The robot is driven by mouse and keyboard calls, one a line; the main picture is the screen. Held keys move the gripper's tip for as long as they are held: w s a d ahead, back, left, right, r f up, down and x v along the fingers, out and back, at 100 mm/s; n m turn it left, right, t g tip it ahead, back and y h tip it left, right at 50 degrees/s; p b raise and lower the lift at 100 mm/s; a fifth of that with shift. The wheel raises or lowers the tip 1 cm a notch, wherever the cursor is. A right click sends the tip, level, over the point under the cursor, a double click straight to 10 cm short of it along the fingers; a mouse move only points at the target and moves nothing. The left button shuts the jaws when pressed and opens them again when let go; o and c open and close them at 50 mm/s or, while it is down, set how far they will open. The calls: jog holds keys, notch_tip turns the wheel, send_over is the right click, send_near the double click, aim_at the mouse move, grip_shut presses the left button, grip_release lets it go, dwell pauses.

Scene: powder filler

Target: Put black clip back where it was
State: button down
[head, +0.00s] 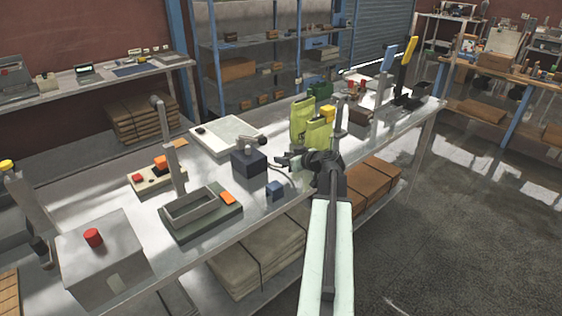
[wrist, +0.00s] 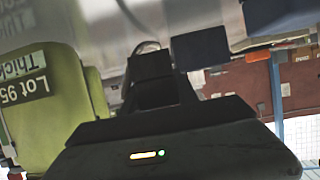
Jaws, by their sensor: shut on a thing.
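My gripper (head: 286,161) is over the front part of the long bench, just right of a dark blue-grey box and in front of the yellow-green bags. It is shut on a small dark thing, which I take to be the black clip. The clip's outline merges with the dark fingers, so its exact shape and tilt cannot be told. In the wrist view my gripper (wrist: 168,72) shows as dark fingers beyond the black wrist housing. A green bag (wrist: 45,105) with "Lot 95" and "Thick" on it stands to the left there.
Two yellow-green bags (head: 302,120) stand behind my gripper. The dark box (head: 248,163) with a cable and a small blue block (head: 274,189) are to the left. A grey tray (head: 192,207) and a white box with a red button (head: 94,237) stand farther left. Open floor lies right.

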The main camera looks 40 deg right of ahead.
jog(key=w+d, duration=0.1)
jog(key=w, duration=0.1)
jog(key=w+d, duration=0.1)
jog(key=w, duration=0.1)
jog(key=w+d, duration=0.2)
jog(key=shift+w+f, duration=0.15)
jog(key=shift+f, duration=0.2)
jog(key=f+b, duration=0.2)
jog(key=b, duration=0.1)
jog(key=f+b, duration=0.1)
jog(key=f, duration=0.1)
jog(key=shift+w+d+b, duration=0.2)
jog(key=shift+w+b, duration=0.1)
jog(key=c, duration=0.9)
grip_release()
jog(key=shift+r, duration=0.1)
jog(key=shift+r, duration=0.15)
jog(key=p+v, duration=0.5)
jog(key=v, duration=0.6)
jog(key=shift+s+r, duration=0.15)
jog(key=shift+s, duration=0.35)
